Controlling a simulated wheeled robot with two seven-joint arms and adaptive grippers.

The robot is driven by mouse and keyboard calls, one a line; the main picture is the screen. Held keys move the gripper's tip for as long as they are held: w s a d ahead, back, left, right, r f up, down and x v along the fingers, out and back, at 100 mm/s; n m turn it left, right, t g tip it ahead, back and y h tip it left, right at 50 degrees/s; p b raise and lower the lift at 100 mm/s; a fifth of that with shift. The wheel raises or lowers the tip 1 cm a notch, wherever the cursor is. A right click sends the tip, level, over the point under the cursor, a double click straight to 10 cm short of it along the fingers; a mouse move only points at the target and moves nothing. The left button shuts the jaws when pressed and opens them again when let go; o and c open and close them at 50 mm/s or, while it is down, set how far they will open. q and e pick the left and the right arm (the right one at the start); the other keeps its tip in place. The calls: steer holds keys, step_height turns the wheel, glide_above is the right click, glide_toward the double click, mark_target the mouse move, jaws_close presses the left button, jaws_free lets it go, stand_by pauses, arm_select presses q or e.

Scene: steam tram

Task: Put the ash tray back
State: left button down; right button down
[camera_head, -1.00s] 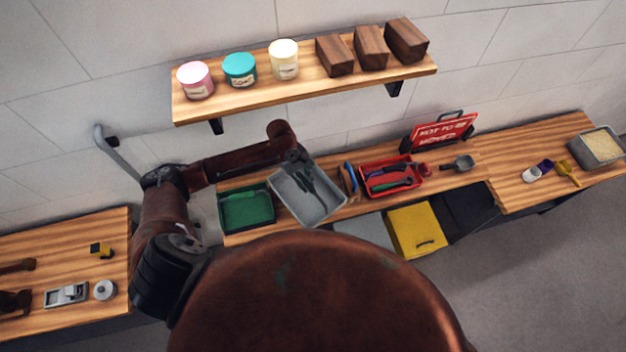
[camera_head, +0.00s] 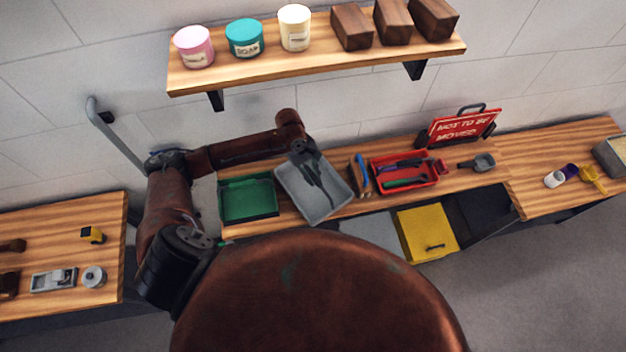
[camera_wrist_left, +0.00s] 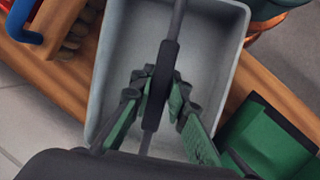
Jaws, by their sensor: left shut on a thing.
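The ash tray looks to be the grey, open rectangular tray (camera_head: 297,203) near the middle of the bench in the head view, beside a green tray. In the left wrist view the grey tray (camera_wrist_left: 210,50) has a dark bar-like handle (camera_wrist_left: 163,75) across it. My left gripper (camera_head: 320,180) is over the tray, its green-padded fingers (camera_wrist_left: 160,95) closed around this bar. The tray sits at an angle to the bench; I cannot tell whether it touches the top. My right gripper is not in view.
The green tray (camera_head: 248,215) is close on the left. Brushes (camera_head: 360,175) and a red tool tray (camera_head: 405,185) are on the right, then a scoop (camera_head: 478,162) and a red "not to be moved" sign (camera_head: 462,127). A shelf (camera_head: 330,58) with jars and wooden blocks hangs above.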

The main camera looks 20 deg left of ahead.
arm_select(q)
steer(key=shift+w+r, duration=0.1)
steer(key=shift+w, duration=0.05)
steer(key=c, duration=1.9)
jaws_free()
steer(key=shift+b+v, duration=0.6)
steer(key=shift+v, duration=5.4)
